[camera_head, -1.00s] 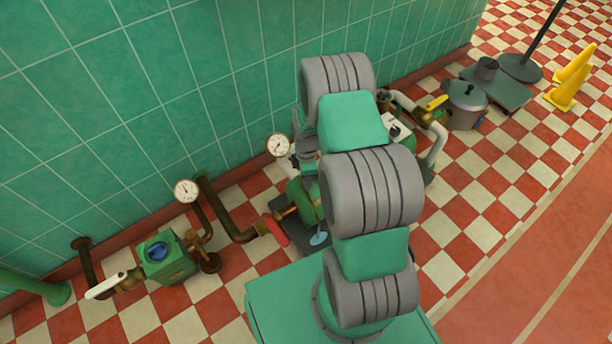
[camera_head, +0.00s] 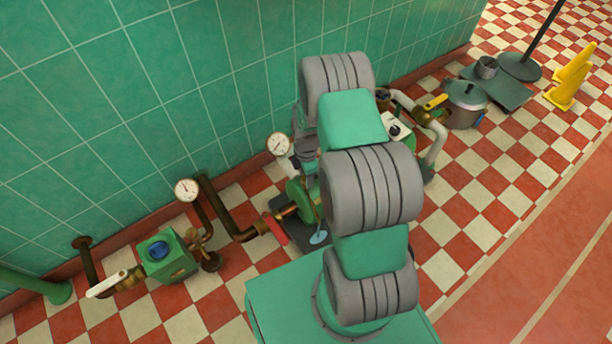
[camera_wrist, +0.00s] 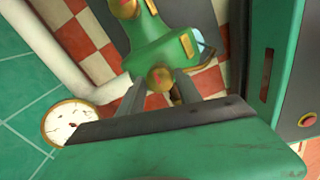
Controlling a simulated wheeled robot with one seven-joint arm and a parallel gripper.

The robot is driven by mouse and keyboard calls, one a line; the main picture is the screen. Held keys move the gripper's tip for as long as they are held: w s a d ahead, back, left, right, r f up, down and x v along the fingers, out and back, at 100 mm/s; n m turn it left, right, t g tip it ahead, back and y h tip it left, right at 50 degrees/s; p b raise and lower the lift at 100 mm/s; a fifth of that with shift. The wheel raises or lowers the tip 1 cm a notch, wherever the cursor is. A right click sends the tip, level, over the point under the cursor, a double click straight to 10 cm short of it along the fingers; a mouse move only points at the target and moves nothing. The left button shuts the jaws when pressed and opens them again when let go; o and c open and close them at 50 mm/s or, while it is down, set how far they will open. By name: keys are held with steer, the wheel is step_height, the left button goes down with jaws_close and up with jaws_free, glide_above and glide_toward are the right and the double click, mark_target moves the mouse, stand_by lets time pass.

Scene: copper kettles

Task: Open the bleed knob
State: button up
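In the wrist view, a round brass knob (camera_wrist: 159,78) sits at the near end of a green pump-like body (camera_wrist: 158,48). It may be the bleed knob; no label shows. My gripper (camera_wrist: 160,84) points at it, its two grey fingers apart, one on each side of the knob's line. I cannot tell whether the fingertips touch it. In the head view my arm hides the gripper and the knob, and only part of a green pump (camera_head: 302,200) shows beside the arm.
A white pressure gauge (camera_wrist: 70,122) and a pale pipe (camera_wrist: 42,50) are close left of my gripper. A green cabinet-like box (camera_wrist: 268,60) stands close on the right.

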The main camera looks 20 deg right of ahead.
steer(key=o, duration=0.4)
steer(key=shift+c, duration=0.2)
step_height(320, 180, up, 8)
steer(key=p, duration=0.2)
steer(key=shift+f+p, duration=0.1)
steer(key=shift+p, duration=0.25)
step_height(320, 180, up, 12)
steer(key=a+m+p, duration=0.1)
steer(key=m+p, duration=0.1)
steer(key=p, duration=0.4)
step_height(320, 180, up, 19)
steer(key=m+t+p, duration=0.1)
steer(key=m+p, duration=0.4)
steer(key=p, duration=0.2)
glide_above(302, 178)
steer(key=s+a, duration=0.3)
steer(key=s+a+r+m+p, duration=0.2)
steer(key=s+r+m+p, duration=0.1)
steer(key=r, duration=0.5)
steer(key=s+a+r+m+t+p, duration=0.1)
steer(key=s+r+m+p, duration=0.2)
steer(key=r, duration=0.6)
steer(key=s+a+r+m+t+p, duration=0.1)
steer(key=s+a+r+m+p, duration=0.1)
steer(key=s+r+m+p, duration=0.2)
steer(key=p+v, duration=0.4)
steer(key=v, duration=0.1)
steer(key=shift+s+a, duration=0.35)
steer(key=shift+s, duration=0.1)
